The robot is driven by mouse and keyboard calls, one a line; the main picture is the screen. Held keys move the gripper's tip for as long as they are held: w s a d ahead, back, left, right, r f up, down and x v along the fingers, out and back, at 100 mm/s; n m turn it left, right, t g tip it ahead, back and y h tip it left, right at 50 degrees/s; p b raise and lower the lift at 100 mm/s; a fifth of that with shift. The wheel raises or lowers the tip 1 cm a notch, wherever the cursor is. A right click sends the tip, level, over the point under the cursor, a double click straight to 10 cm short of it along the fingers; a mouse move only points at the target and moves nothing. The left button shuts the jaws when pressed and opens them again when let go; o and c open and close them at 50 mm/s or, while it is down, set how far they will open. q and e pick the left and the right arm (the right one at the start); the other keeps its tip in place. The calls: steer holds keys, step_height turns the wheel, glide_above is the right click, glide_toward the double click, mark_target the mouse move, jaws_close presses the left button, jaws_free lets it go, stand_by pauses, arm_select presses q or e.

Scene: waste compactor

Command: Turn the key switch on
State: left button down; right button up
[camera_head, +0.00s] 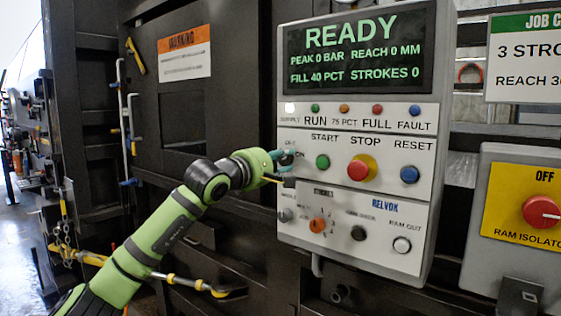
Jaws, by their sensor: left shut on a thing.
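The control panel (345,195) has a key switch at the left end of its middle row, beside small OFF and ON labels. My left gripper (283,165) comes in from the left and is shut on the key at that spot. The fingers hide most of the key and switch, so I cannot tell the key's angle. The display (357,50) on top reads READY, with FILL 40 PCT and STROKES 0. My right gripper is not in view.
A green start button (322,161), a red stop button (358,170) and a blue reset button (409,174) sit close to the right of my gripper. Knobs fill the row below. A red isolator knob (541,212) is at the far right.

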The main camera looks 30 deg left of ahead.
arm_select(q)
steer(key=shift+r, duration=0.1)
stand_by(0.3)
steer(key=c, duration=0.9)
jaws_free()
steer(key=s, duration=1.2)
steer(key=shift+a, duration=0.3)
